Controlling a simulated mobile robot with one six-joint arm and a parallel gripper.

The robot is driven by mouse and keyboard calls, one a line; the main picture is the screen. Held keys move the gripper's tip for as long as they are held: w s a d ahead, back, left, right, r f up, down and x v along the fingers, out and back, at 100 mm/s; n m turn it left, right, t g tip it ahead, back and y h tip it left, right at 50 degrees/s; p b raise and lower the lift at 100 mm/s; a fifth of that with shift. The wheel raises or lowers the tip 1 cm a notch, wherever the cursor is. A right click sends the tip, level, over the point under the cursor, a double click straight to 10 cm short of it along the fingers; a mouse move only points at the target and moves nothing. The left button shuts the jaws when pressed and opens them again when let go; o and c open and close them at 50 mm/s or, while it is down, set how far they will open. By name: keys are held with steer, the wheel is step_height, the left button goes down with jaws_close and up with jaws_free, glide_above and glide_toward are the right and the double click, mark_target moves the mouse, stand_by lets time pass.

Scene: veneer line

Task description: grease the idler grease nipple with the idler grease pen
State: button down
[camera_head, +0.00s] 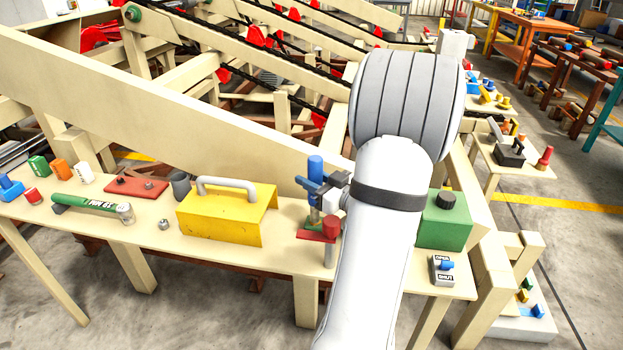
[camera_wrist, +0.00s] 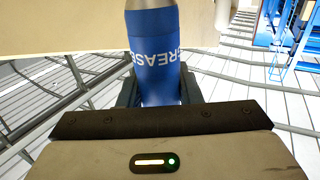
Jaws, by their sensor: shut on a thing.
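My gripper (camera_wrist: 160,92) is shut on the blue idler grease pen (camera_wrist: 153,50), which has white "GREASE" lettering. Its grey end points away from the wrist, and the end's tip is cut off by the top of the wrist view. In the head view my gripper (camera_head: 326,188) is at the right of the yellow cover, partly hidden by my white arm. An upright blue cylinder (camera_head: 316,166) shows there, apparently the pen. I cannot make out the idler grease nipple for certain in either view.
A yellow cover with a grey handle (camera_head: 222,215), a red-topped post (camera_head: 331,228), a green box (camera_head: 445,225) and an OPEN/SHUT switch (camera_head: 442,270) are on the cream bench. A green-handled tool (camera_head: 90,204) lies at left. A sloping cream beam (camera_head: 180,115) rises behind.

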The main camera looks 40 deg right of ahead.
steer(key=shift+f, duration=0.35)
steer(key=shift+r, duration=0.5)
stand_by(0.5)
